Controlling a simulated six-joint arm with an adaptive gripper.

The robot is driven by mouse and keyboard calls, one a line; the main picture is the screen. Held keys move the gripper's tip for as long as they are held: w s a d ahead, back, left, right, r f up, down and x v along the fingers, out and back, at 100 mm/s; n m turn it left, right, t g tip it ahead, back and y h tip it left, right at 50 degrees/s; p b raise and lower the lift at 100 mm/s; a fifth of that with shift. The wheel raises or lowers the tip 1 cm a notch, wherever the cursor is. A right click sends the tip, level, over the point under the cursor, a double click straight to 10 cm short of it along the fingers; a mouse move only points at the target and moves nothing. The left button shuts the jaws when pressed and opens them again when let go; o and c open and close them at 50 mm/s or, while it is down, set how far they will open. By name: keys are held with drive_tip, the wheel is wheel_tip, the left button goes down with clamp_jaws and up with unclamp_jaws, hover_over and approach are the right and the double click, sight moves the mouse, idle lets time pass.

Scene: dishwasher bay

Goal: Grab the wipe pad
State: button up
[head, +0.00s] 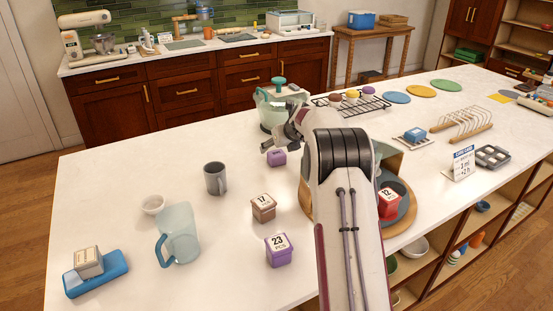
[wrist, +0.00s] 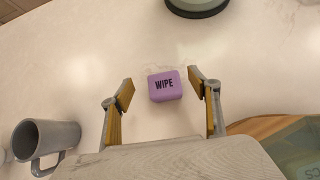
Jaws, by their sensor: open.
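The wipe pad (wrist: 165,85) is a small purple block with "WIPE" printed on its top. In the wrist view my gripper (wrist: 161,92) is open, with one finger to the left of the pad and one to the right. Gaps of bare counter show between the pad and both fingers. I cannot tell how high the fingers are above the counter.
A grey mug (head: 215,179) stands left of the pad. Brown (head: 263,208) and purple (head: 279,250) labelled boxes sit nearer the front. A round wooden board (head: 305,203) lies to the right, partly behind my arm.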

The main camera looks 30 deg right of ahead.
sight(276, 152)
drive_tip(key=shift+f, duration=0.1)
idle(0.3)
drive_tip(key=shift+w+d+f, duration=0.15)
drive_tip(key=shift+w+f, duration=0.2)
drive_tip(key=shift+f, duration=0.45)
drive_tip(key=shift+w+d+f, duration=0.1)
drive_tip(key=shift+w+f, duration=0.25)
drive_tip(key=shift+f, duration=0.45)
drive_tip(key=shift+x, duration=0.95)
drive_tip(key=shift+w, duration=0.1)
drive_tip(key=c, duration=1.1)
